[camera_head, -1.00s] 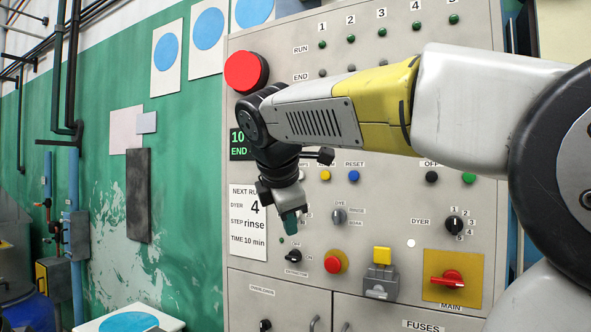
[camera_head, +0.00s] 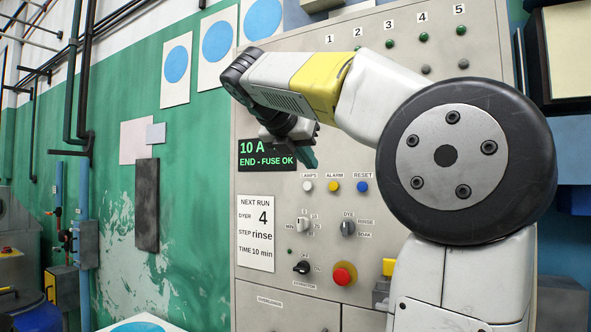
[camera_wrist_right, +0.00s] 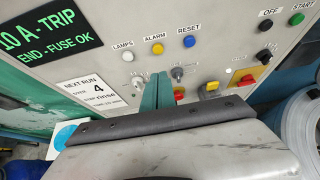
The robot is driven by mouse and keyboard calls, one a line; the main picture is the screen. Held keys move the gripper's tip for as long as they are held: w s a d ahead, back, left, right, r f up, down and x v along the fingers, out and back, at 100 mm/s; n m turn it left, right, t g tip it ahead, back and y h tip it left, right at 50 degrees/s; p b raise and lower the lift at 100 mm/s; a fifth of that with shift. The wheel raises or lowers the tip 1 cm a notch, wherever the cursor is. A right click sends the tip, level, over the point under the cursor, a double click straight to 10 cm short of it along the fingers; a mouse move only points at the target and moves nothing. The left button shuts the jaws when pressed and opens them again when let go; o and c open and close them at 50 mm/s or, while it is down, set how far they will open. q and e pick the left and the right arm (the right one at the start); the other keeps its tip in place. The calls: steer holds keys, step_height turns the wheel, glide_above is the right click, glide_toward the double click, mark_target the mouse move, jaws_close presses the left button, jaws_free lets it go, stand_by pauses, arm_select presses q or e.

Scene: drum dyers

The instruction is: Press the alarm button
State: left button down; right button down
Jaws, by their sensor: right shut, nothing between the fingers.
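The alarm button is a small yellow button (camera_head: 334,187) under the label ALARM on the grey control panel (camera_head: 215,300). It sits between the white LAMPS button (camera_head: 307,186) and the blue RESET button (camera_head: 362,187). In the right wrist view the yellow button (camera_wrist_right: 157,48) is uncovered, just above the fingertips in the picture. My right gripper (camera_head: 309,158) is shut and empty, with its teal fingertips a little above and left of the yellow button in the head view. The shut fingers also show in the right wrist view (camera_wrist_right: 158,90). I cannot tell their exact distance from the panel. My left gripper is not in view.
A green-lit display (camera_head: 267,155) is just left of my right gripper. Rotary knobs (camera_head: 348,228) and a red push button (camera_head: 344,274) are lower on the panel. My right arm covers the panel's upper left and right parts. Pipes (camera_head: 82,150) run along the left wall.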

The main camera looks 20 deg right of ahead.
glide_toward(333, 186)
steer(key=x, duration=0.5)
steer(key=shift+s+a+f, duration=0.1)
steer(key=shift+a+f, duration=0.05)
steer(key=shift+f, duration=0.25)
steer(key=shift+w+d, duration=0.5)
steer(key=shift+d, duration=0.1)
